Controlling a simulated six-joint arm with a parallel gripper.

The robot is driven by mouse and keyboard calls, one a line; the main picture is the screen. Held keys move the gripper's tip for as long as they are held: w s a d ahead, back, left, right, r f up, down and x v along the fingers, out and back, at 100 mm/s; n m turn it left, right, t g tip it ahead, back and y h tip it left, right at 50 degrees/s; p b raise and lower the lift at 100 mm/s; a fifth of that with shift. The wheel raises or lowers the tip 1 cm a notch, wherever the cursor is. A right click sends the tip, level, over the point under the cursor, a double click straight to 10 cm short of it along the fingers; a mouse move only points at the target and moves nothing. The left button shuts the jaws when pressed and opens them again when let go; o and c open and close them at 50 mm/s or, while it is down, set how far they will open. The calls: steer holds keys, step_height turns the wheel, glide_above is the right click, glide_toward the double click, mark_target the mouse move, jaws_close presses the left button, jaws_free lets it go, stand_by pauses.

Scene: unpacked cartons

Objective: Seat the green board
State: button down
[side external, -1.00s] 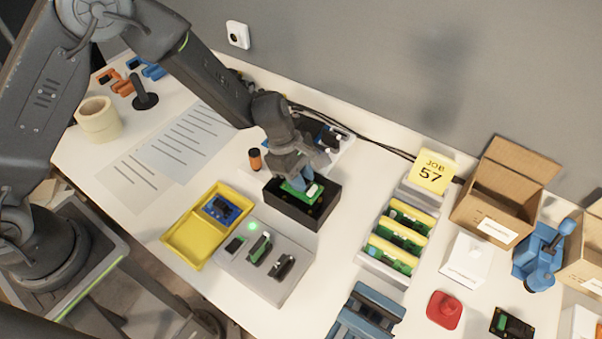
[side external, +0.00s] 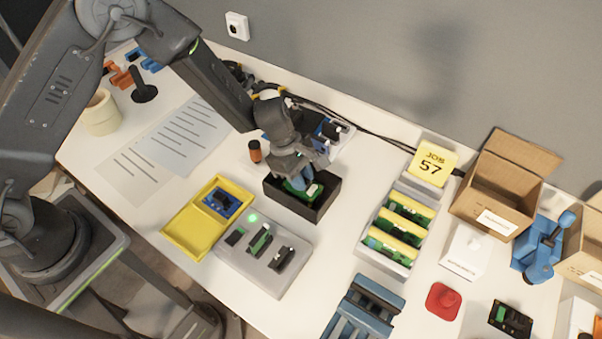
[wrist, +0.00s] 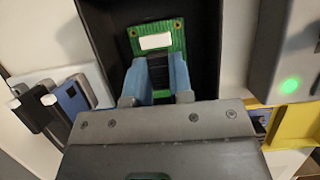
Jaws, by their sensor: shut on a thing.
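The green board (side external: 303,191) carries a white label and is inside the black open-topped box (side external: 323,206). In the wrist view the green board (wrist: 172,29) lies between the box's dark walls, with screw holes at its corners. My gripper (side external: 290,180) reaches into the box from above. Its blue fingers (wrist: 157,88) are shut on a dark part in the middle of the board. The board's underside and near end are hidden, so I cannot tell whether it touches the box floor.
A grey fixture (side external: 291,283) with a lit green lamp and a yellow tray (side external: 186,237) stand in front of the box. A rack of green boards (side external: 366,256) stands to the right. A blue-and-black device (side external: 331,128) is close behind. An orange-and-black cylinder (side external: 255,151) stands to the left.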

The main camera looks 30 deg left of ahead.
steer(key=shift+f, duration=0.25)
steer(key=shift+f, duration=0.25)
steer(key=c, duration=0.9)
jaws_free()
steer(key=shift+c, duration=0.2)
steer(key=shift+r, duration=0.1)
steer(key=v, duration=1.3)
steer(key=shift+r, duration=0.35)
steer(key=shift+a, duration=0.15)
steer(key=s+a+r+m+t, duration=0.1)
steer(key=s+a+r+m, duration=0.1)
steer(key=r, duration=0.2)
steer(key=s+a+r+m, duration=0.1)
steer(key=s+r+m, duration=0.15)
steer(key=r, duration=0.25)
steer(key=s+a+r+m+t+y, duration=0.2)
steer(key=s+a+r+m, duration=0.3)
steer(key=s, duration=0.3)
steer(key=s+a+r+m+t+y, duration=0.2)
steer(key=s+a+r+m, duration=0.3)
steer(key=s+m, duration=0.3)
steer(key=shift+s+t+y, duration=0.3)
steer(key=shift+s, duration=0.3)
